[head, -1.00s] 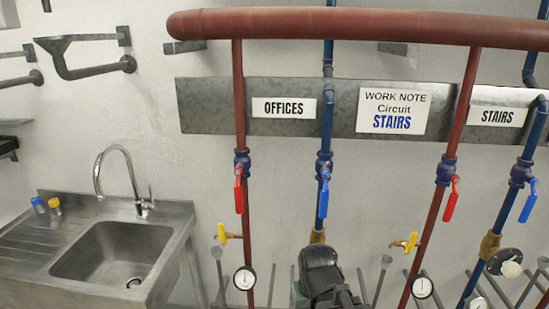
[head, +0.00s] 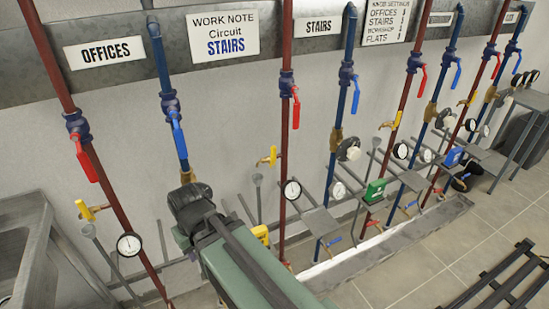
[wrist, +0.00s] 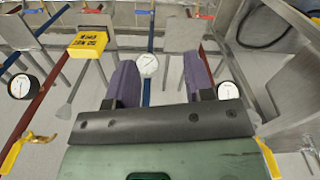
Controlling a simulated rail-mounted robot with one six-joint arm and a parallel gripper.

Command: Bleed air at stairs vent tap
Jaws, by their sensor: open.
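In the head view the STAIRS label (head: 318,27) hangs above a red and a blue pipe. The stairs vent tap (head: 268,157), brass with a yellow handle, sticks out left from that red pipe (head: 285,130), above a round gauge (head: 292,190). My arm stands left of it, and my gripper's fingers are hidden there. In the wrist view my gripper (wrist: 160,78) is open, its two purple fingers apart with nothing held between them. Yellow tap levers show at the lower left (wrist: 15,155) and lower right (wrist: 268,158); I cannot tell which circuits they serve.
A work note (head: 223,35) reads "Circuit STAIRS". The OFFICES tap (head: 90,210) is at the left. A yellow block (wrist: 88,42) and gauges (wrist: 148,64) lie ahead of the fingers.

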